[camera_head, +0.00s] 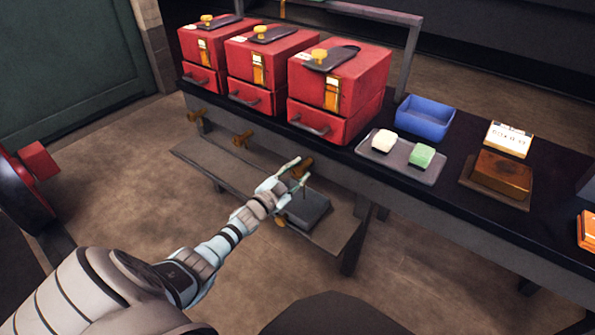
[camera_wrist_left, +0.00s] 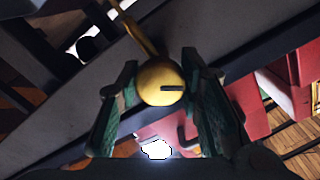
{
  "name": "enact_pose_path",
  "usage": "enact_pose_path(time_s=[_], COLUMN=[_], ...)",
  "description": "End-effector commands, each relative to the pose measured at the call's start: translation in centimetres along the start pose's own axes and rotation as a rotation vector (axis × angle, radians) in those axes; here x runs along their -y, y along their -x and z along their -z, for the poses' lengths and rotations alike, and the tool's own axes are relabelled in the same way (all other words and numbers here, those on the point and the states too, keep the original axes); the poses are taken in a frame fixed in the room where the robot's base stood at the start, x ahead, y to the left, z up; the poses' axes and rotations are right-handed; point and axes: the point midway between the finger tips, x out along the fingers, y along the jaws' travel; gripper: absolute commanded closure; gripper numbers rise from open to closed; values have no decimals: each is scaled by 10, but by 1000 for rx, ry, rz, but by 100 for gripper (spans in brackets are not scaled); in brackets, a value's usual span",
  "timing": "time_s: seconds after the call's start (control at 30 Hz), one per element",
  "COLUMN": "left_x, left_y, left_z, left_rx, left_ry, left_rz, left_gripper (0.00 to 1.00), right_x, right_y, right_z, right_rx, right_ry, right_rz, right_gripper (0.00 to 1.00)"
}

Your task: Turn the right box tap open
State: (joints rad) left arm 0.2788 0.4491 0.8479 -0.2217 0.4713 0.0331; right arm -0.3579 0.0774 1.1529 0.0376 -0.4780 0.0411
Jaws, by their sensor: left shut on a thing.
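Three red boxes stand on the dark bench; the right box (camera_head: 338,85) is nearest me. Brass taps stick out along the bench's front edge, and the right box tap (camera_head: 305,162) is the nearest of the upper three. My left gripper (camera_head: 298,172) is at this tap, its fingers partly covering it. In the left wrist view the tap's round brass knob (camera_wrist_left: 160,84) sits between the two fingers of the left gripper (camera_wrist_left: 162,95), which is shut on it. A brass stem runs up from the knob. The tap's turn angle is hard to read. My right gripper is out of view.
A low shelf (camera_head: 200,154) with a grey block (camera_head: 308,210) lies under the taps, close to my gripper. On the bench are a tray (camera_head: 395,168) with two small blocks, a blue bin (camera_head: 425,118) and a brown block (camera_head: 500,174). Open floor lies at left.

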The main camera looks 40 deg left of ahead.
Motion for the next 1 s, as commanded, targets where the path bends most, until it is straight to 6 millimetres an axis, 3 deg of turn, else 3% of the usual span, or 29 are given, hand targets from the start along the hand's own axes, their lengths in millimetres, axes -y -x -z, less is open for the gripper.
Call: enact_pose_path(time_s=[0.5,1.0], left_x=[0,0], left_y=[0,0], left_z=[0,-1], left_rx=[1,2], left_ry=[443,611], left_rz=[0,1], left_gripper=[95,95], right_x=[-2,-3], right_y=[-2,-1], right_z=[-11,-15], right_rx=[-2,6], right_ry=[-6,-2], right_rz=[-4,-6], right_gripper=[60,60])
